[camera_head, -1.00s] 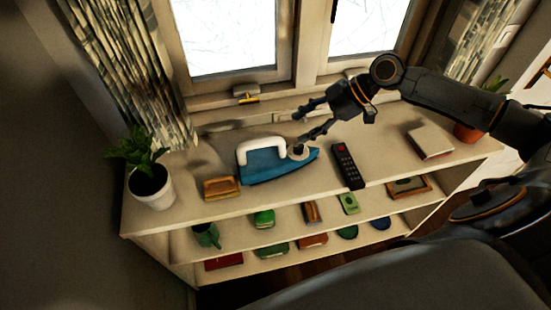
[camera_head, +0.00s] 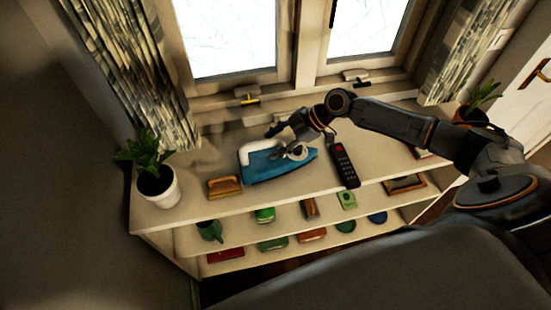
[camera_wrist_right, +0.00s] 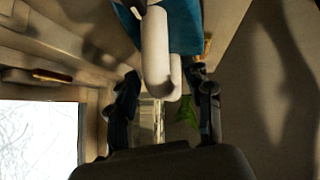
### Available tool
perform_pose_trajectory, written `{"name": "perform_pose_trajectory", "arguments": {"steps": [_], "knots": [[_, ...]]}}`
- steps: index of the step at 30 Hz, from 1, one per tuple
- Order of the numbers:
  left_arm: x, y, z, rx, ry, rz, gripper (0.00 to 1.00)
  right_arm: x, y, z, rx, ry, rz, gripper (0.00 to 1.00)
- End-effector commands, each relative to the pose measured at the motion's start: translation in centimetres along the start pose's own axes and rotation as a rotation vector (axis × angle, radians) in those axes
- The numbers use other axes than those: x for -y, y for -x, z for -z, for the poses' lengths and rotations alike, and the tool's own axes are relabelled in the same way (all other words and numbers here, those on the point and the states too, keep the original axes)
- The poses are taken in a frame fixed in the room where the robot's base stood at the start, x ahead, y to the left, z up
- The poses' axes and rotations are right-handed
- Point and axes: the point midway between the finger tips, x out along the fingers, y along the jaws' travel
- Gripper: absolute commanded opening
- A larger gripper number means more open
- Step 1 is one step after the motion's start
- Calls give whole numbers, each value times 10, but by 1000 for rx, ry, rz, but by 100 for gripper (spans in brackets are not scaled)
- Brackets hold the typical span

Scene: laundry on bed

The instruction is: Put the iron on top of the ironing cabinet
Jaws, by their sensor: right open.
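The iron (camera_head: 268,167), with a blue body and a white handle, sits on the top board of the low shelf unit by the window. My right gripper (camera_head: 274,145) is open at the iron, its fingers over the handle and partly hiding it. In the right wrist view, the white handle (camera_wrist_right: 156,55) lies between the two spread fingers of the gripper (camera_wrist_right: 165,88); the blue body (camera_wrist_right: 184,25) is behind it. Whether the fingers touch the handle I cannot tell. I cannot make out an ironing cabinet. My left gripper is not in view.
On the shelf unit's top (camera_head: 205,212), a wooden brush-like item (camera_head: 224,187) lies left of the iron and a black remote (camera_head: 345,165) right of it. Potted plants (camera_head: 157,187) stand at both ends. Lower shelves hold several small items. The window (camera_head: 225,40) is behind.

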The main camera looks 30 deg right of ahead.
Motion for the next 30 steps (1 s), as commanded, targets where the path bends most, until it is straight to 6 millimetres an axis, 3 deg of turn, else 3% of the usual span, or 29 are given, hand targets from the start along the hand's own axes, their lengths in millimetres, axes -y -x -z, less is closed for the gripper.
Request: {"name": "perform_pose_trajectory", "arguments": {"steps": [2,10,30], "knots": [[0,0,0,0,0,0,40,0,0,0,0,0,0,51],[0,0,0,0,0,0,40,0,0,0,0,0,1,0],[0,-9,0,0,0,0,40,-4,7,9,-7,5,-5,0]]}}
